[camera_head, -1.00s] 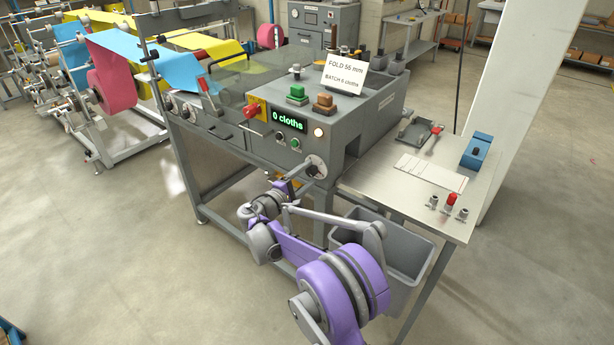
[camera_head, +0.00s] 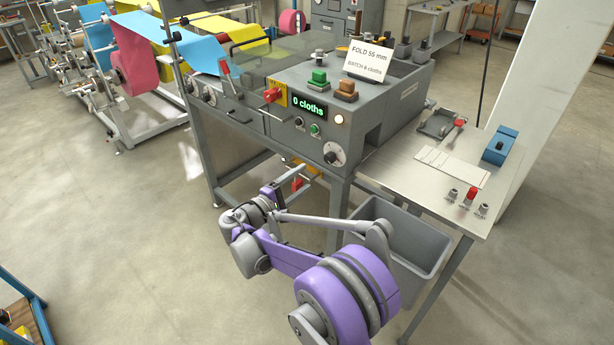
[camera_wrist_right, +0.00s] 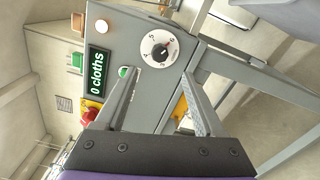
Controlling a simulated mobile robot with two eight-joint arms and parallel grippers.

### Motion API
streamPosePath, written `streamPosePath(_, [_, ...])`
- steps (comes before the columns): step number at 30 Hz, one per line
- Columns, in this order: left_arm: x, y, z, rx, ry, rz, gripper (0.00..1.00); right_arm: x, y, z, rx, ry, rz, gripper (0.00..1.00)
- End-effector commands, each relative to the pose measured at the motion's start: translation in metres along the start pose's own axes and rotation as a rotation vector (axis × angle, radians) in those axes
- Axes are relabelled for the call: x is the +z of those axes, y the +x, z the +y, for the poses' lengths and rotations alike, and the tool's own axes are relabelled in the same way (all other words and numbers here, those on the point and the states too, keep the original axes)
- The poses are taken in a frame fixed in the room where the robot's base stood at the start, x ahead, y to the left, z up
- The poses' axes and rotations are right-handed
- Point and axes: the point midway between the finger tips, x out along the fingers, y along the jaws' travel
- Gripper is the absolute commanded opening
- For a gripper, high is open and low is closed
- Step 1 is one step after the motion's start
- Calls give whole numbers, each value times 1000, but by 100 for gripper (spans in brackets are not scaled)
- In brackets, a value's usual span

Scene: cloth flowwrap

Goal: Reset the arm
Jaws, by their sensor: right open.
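My right gripper (camera_head: 292,180) is at the end of the purple and grey arm, in front of and below the machine's front panel. In the right wrist view its two grey fingers (camera_wrist_right: 160,88) are spread apart with nothing held between them. The round white dial (camera_head: 334,154) with a dark knob is on the panel, apart from the fingers. In the right wrist view the dial (camera_wrist_right: 158,50) shows beyond the fingertips, with numbers around its edge. The green display (camera_head: 310,107) reads "0 cloths". My left gripper is in neither view.
A grey bin (camera_head: 412,241) stands under the steel side table (camera_head: 410,180), right of my arm. The table holds a blue block (camera_head: 499,146) and small tools. A red switch (camera_head: 272,95) sits on the panel's left. Open floor (camera_head: 110,230) lies to the left.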

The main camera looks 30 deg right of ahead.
Motion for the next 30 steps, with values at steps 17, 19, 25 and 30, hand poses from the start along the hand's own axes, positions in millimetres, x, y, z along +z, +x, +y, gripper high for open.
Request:
streamPosePath(17, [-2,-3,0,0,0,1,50,12,2,2,-49,13,8,71])
streamPosePath(19, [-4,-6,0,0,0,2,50,28,2,2,-118,33,23,71])
streamPosePath(25, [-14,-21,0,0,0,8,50,96,-13,-9,-430,147,85,71])
streamPosePath(30, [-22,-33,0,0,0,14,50,152,-50,-28,-705,286,137,71])
